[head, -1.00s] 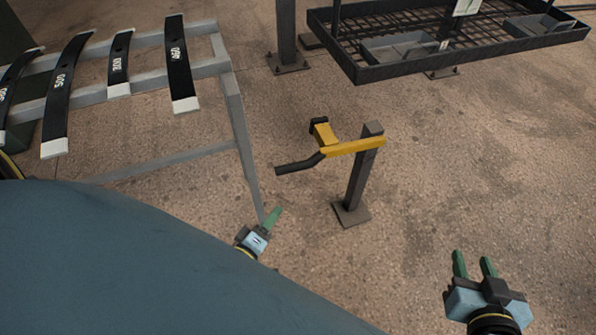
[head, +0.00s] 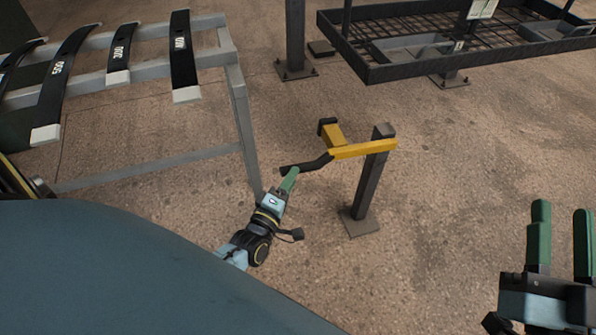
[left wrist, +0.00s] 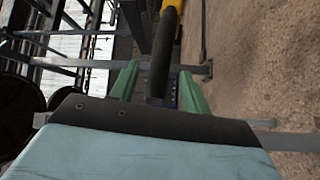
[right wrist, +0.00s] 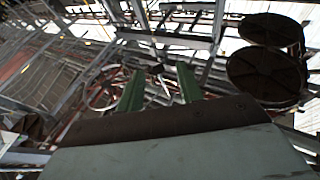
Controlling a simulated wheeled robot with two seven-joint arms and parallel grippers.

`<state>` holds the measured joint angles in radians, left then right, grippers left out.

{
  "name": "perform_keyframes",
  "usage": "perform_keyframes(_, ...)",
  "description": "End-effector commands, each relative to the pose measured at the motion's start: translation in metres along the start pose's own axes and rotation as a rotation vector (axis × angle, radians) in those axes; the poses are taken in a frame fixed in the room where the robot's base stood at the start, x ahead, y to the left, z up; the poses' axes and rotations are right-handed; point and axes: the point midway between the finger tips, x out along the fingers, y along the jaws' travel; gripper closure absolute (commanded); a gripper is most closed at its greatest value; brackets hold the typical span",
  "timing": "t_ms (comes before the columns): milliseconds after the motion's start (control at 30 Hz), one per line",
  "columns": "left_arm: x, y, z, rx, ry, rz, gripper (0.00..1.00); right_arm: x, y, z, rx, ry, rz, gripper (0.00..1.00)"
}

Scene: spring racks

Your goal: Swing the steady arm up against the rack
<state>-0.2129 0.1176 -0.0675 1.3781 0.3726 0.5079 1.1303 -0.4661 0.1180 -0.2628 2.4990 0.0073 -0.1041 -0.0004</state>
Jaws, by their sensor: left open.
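The steady arm (head: 362,149) is a yellow bar on a dark post (head: 371,185) with a base plate on the floor. A yellow block with a black end stands off it, and a black handle (head: 318,163) reaches left from it. My left gripper (head: 291,178) is at the free end of the handle. In the left wrist view the handle (left wrist: 163,60) runs between the two green fingers (left wrist: 157,88), which are open with gaps beside it. My right gripper (head: 561,235) is open and empty at the lower right, well away from the arm.
A grey metal rack (head: 238,90) with several black, numbered leaf springs (head: 183,55) stands at the left, close to my left gripper. A dark mesh tray stand (head: 400,70) is at the back right. Bare floor (head: 460,140) lies right of the post.

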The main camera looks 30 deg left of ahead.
Motion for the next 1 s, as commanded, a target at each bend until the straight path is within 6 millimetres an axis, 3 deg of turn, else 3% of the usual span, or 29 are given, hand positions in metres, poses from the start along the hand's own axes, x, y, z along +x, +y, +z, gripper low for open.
perform_keyframes(300, 0.038, -0.002, 0.001, 0.0, -0.001, -0.001, 0.53, -0.004, -0.004, -0.026, 0.007, 0.218, -0.009, 0.64)
perform_keyframes(700, 0.045, 0.0, 0.0, 0.0, -0.001, -0.001, 0.53, -0.005, -0.004, -0.031, 0.007, 0.256, -0.01, 0.64)
perform_keyframes(1000, 0.045, 0.0, 0.0, 0.0, -0.001, -0.001, 0.91, -0.005, -0.004, -0.031, 0.007, 0.255, -0.01, 0.64)
